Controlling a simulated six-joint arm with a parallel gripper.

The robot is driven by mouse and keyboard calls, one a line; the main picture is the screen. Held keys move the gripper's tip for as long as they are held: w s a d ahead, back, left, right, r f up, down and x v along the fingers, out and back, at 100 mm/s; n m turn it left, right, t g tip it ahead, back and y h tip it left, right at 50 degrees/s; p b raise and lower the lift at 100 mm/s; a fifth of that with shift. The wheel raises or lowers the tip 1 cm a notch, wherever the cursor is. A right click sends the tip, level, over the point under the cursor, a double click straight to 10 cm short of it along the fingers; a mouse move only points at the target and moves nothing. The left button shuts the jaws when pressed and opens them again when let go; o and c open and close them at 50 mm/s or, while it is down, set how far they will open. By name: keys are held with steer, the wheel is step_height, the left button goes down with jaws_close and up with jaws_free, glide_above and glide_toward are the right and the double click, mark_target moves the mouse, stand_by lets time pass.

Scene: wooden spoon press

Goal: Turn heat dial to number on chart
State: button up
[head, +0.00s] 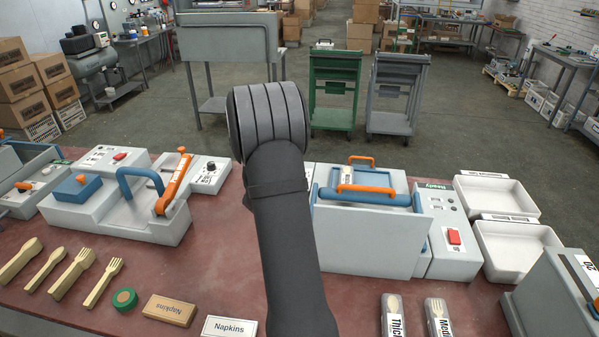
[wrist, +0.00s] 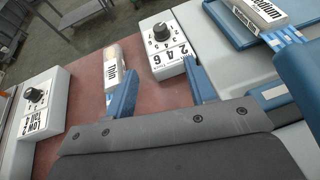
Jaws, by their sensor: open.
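In the wrist view, one black dial (wrist: 161,31) sits on a white box, ringed by small numbers, with a number label (wrist: 169,60) reading "2" and "6" on the box. A second black dial (wrist: 36,95) is on another white box at left, above a label (wrist: 38,122) reading "LOW 2". My gripper (wrist: 160,67) is open, its blue fingers apart and no object seen held between them. Its right fingertip appears close to the first box; contact is unclear. The head view shows a black dial (head: 211,167) on a white unit; my arm hides the gripper there.
In the wrist view, a "Thin" packet (wrist: 112,66) lies by the left finger, and a "Medium" packet (wrist: 262,14) is at upper right. The head view shows a press with an orange handle (head: 174,183), wooden cutlery (head: 73,275), a red-button unit (head: 453,237) and white trays (head: 497,195).

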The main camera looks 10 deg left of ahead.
steer(key=x, duration=1.7)
steer(key=shift+w+d, duration=0.1)
steer(key=shift+d, duration=0.05)
steer(key=shift+r, duration=0.1)
steer(key=c, duration=1)
steer(key=shift+o, duration=0.2)
steer(key=shift+m+h, duration=0.4)
steer(key=shift+h, duration=0.2)
steer(key=m+g+h, duration=0.1)
steer(key=m+h, duration=0.1)
steer(key=a+m+g+h, duration=0.1)
steer(key=m+h, duration=0.1)
steer(key=shift+w+m+h, duration=0.2)
steer(key=shift+m+h, duration=0.2)
steer(key=shift+w+a+m+g+h, duration=0.15)
steer(key=shift+m+g+h, duration=0.85)
steer(key=shift+m+g, duration=0.15)
steer(key=shift+w+a+m+g+h, duration=0.1)
steer(key=shift+m+g+h, duration=0.95)
steer(key=shift+m, duration=0.2)
steer(key=shift+m+g+h, duration=0.25)
steer(key=shift+m+g, duration=0.15)
steer(key=shift+g, duration=0.1)
